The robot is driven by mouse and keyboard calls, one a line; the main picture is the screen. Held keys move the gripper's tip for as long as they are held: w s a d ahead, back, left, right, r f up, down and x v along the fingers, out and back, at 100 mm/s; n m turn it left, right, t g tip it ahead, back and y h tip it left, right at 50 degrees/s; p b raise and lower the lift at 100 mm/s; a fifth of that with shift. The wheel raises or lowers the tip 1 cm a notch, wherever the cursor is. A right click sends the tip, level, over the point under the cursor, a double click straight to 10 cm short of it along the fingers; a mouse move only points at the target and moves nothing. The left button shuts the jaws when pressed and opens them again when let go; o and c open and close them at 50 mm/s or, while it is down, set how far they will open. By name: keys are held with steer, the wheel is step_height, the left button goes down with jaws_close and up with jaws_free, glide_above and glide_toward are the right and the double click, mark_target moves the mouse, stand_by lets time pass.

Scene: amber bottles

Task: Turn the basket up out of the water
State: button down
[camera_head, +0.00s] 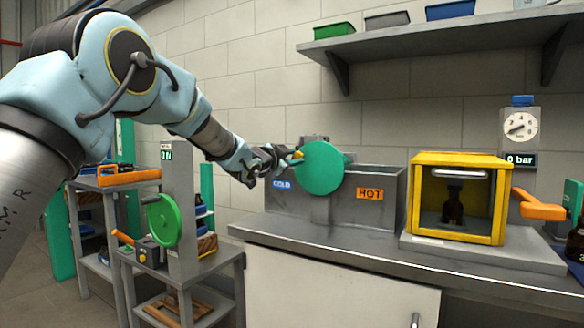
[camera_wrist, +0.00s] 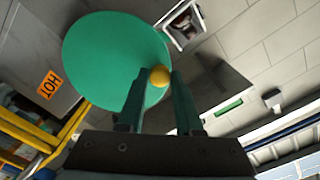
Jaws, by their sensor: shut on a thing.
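A grey tank (camera_head: 380,218) with COLD and HOT labels stands on the metal bench. A round green wheel (camera_head: 320,169) is mounted at its front, between the labels; it also shows large in the wrist view (camera_wrist: 110,55). A yellow knob (camera_head: 297,155) sits near the wheel's left edge in the head view. My gripper (camera_head: 290,160) is shut on this knob, which shows between the fingertips in the wrist view (camera_wrist: 159,76). I cannot make out the basket or the water; the tank wall and wheel hide the inside.
A shelf (camera_head: 430,42) with bins hangs above. A smaller green wheel (camera_head: 163,221) stands on the left cart.

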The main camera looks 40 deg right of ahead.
mark_target(317, 147)
steer(key=shift+s+d+r+m+b, duration=0.15)
steer(key=shift+s+r+m+b, duration=0.45)
steer(key=shift+m+b, duration=0.6)
steer(key=shift+s+d+r+m+b, duration=0.1)
steer(key=shift+s+r+m+b, duration=0.25)
steer(key=shift+m+b, duration=0.35)
steer(key=shift+s+d+r+m+b, duration=0.1)
steer(key=shift+s+r+m+b, duration=0.15)
steer(key=shift+m+b, duration=0.45)
steer(key=shift+s+d+r+m+b, duration=0.1)
steer(key=shift+s+m+b, duration=0.35)
steer(key=shift+m+b, duration=0.25)
steer(key=shift+s+d+r+m+b, duration=0.1)
steer(key=shift+s+m+b, duration=0.35)
steer(key=shift+m, duration=0.35)
steer(key=shift+s+d+r+m+b, duration=0.15)
steer(key=shift+s+m+b, duration=0.35)
steer(key=shift+m+b, duration=0.45)
steer(key=shift+s+m, duration=0.1)
steer(key=shift+m, duration=0.25)
steer(key=c, duration=0.6)
jaws_free()
